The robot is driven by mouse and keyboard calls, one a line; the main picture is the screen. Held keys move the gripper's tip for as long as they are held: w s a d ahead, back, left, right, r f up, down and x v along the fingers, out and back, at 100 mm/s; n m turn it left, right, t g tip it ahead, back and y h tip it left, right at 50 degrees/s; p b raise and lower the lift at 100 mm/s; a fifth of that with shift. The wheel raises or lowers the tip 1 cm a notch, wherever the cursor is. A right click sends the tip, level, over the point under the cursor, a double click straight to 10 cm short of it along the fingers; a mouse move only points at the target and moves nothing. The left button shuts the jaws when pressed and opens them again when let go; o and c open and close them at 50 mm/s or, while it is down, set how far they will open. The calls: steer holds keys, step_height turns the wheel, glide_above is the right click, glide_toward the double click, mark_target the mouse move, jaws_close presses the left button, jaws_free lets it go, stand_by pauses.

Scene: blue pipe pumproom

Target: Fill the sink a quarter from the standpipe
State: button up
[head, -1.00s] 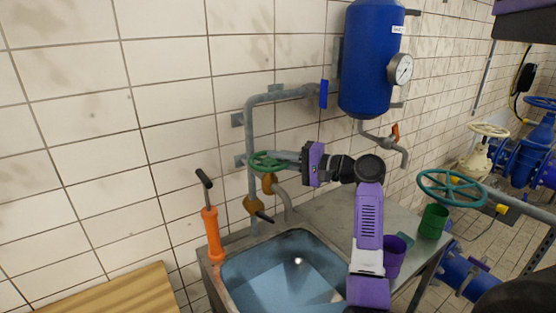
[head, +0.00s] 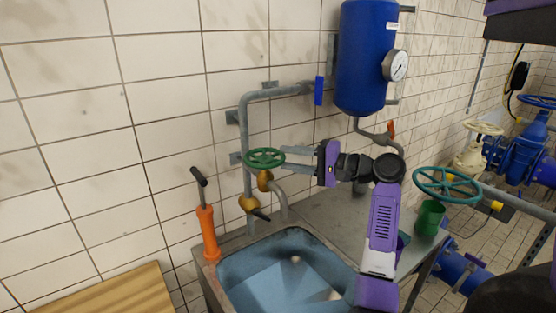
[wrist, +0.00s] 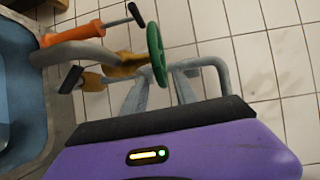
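The grey standpipe (head: 244,130) runs down the wall behind the sink, with a green handwheel (head: 264,158) on a brass valve. Its curved spout (head: 281,197) points down at the sink (head: 222,277). The basin is blue with pale, angular patches; I cannot tell the water level. My gripper (head: 283,160) is open, its two grey fingers spread, just right of the handwheel. The fingers appear empty, and contact with the rim is not clear. The handwheel also shows edge-on beyond the fingers in the wrist view (wrist: 157,54).
An orange hand pump (head: 208,233) stands left of the sink. A lower brass valve with a dark lever (head: 260,214) sits by the standpipe. A blue tank (head: 362,60) hangs above right.

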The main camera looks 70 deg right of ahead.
mark_target(265, 158)
steer(key=s, duration=0.2)
steer(key=shift+s, duration=0.3)
stand_by(0.8)
steer(key=shift+w+a+r+b, duration=0.3)
steer(key=shift+a+r, duration=0.05)
steer(key=shift+a, duration=0.1)
steer(key=shift+w+a+f+p, duration=0.1)
steer(key=shift+w+f+p, duration=0.1)
steer(key=shift+w, duration=0.5)
steer(key=shift+w+a+f+p, duration=0.1)
steer(key=shift+w+p, duration=0.1)
steer(key=shift+w, duration=0.45)
steer(key=shift+w+f+p, duration=0.15)
steer(key=shift+w+p, duration=0.05)
steer(key=shift+w, duration=0.5)
